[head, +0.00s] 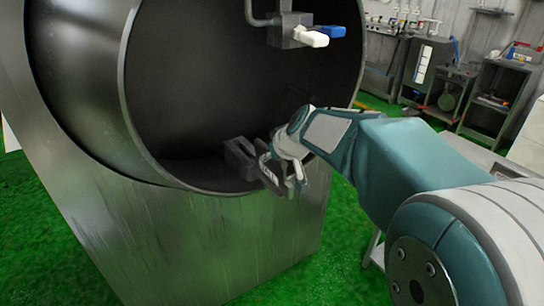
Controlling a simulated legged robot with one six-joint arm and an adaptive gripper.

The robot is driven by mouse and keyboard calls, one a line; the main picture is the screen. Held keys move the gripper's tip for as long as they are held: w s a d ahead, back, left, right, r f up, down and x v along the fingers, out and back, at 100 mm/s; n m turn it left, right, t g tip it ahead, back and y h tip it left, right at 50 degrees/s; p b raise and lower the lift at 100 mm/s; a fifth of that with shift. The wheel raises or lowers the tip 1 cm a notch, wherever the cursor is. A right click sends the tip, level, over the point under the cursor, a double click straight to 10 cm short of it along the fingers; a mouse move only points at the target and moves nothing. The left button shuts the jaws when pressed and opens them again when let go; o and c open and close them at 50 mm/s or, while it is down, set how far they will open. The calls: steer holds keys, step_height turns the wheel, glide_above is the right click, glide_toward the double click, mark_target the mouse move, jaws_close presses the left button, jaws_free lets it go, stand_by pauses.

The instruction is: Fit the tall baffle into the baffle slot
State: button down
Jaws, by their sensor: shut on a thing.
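A large metal drum (120,80) lies on its side with its round mouth open towards the right. A dark grey block (240,157) sits inside at the bottom, near the front rim; I take it to be part of the baffle or its slot. My gripper (284,177) is at the lower right of the mouth, just right of this block. It is shut on a dark grey piece with pale marking, apparently the tall baffle (271,180). The fingers partly hide this piece. I cannot tell whether the piece touches the block or sits in the slot.
A bracket with white and blue handles (312,37) hangs in the upper drum mouth, above my arm. The drum rim (222,192) curves close below my gripper. Benches and cabinets (428,65) stand at the back right. Green floor (345,275) is clear in front.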

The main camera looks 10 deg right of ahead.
steer(key=shift+w+a+r, duration=0.1)
steer(key=shift+w+a, duration=0.6)
steer(key=shift+w, duration=1.45)
steer(key=shift+w+a+f, duration=0.1)
steer(key=shift+w+a, duration=0.6)
steer(key=shift+w, duration=1.45)
steer(key=shift+w+a+r, duration=0.1)
steer(key=shift+w+a, duration=0.6)
steer(key=shift+w, duration=1.45)
steer(key=c, duration=0.5)
jaws_free()
steer(key=v, duration=1.1)
steer(key=shift+s+d+r, duration=0.1)
steer(key=shift+s+r, duration=0.2)
